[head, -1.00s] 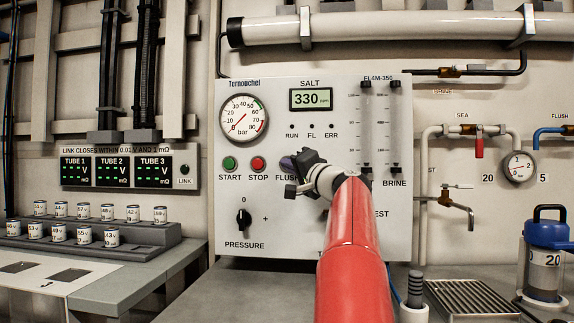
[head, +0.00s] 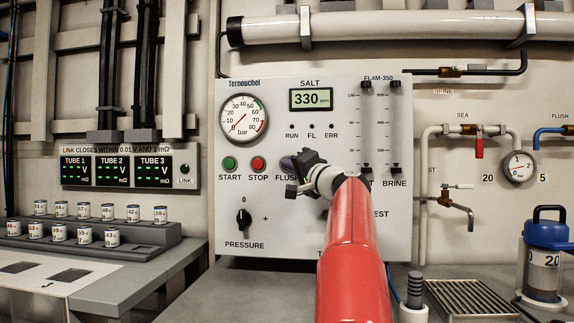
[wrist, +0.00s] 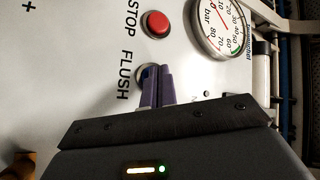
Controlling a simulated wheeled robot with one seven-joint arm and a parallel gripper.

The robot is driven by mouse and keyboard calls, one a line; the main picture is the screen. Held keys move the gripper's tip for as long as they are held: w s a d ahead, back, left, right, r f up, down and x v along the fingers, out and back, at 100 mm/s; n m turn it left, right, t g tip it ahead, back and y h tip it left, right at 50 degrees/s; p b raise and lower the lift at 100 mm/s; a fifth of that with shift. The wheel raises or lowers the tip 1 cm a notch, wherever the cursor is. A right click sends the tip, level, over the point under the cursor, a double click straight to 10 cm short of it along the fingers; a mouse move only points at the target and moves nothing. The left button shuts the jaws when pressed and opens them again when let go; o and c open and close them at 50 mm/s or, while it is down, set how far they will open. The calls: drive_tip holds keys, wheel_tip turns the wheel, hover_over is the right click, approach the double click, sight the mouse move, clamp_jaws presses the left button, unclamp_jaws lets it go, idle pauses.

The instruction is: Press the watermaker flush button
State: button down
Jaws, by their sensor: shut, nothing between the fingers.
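The watermaker panel (head: 230,200) is a pale upright board with a green START button (head: 230,163), a red STOP button (head: 258,164) and the FLUSH label (head: 285,177) in a row. My gripper (head: 288,163) is at the flush position and covers most of it in the head view. In the wrist view my shut purple fingertips (wrist: 157,75) lie over the flush button (wrist: 143,76), with only part of its rim showing beside the FLUSH lettering. The red stop button (wrist: 156,25) is apart from them. I cannot tell whether the fingertips touch the button or how far it is pressed.
A pressure gauge (head: 242,117) and the SALT display (head: 311,99) reading 330 sit above the buttons. The black PRESSURE knob (head: 244,219) is below. Pipes and valves run on the right. A grey bench with small cylinders stands at left.

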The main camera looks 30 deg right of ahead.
drive_tip(key=shift+w+d, duration=0.1)
drive_tip(key=shift+w, duration=0.05)
idle(0.5)
drive_tip(key=shift+s+a+b, duration=0.5)
drive_tip(key=shift+s+b, duration=0.1)
drive_tip(key=shift+s, duration=0.1)
drive_tip(key=s+a+b, duration=0.1)
drive_tip(key=s, duration=0.1)
drive_tip(key=s+a+b, duration=0.1)
drive_tip(key=s+b, duration=0.1)
drive_tip(key=shift+a, duration=0.4)
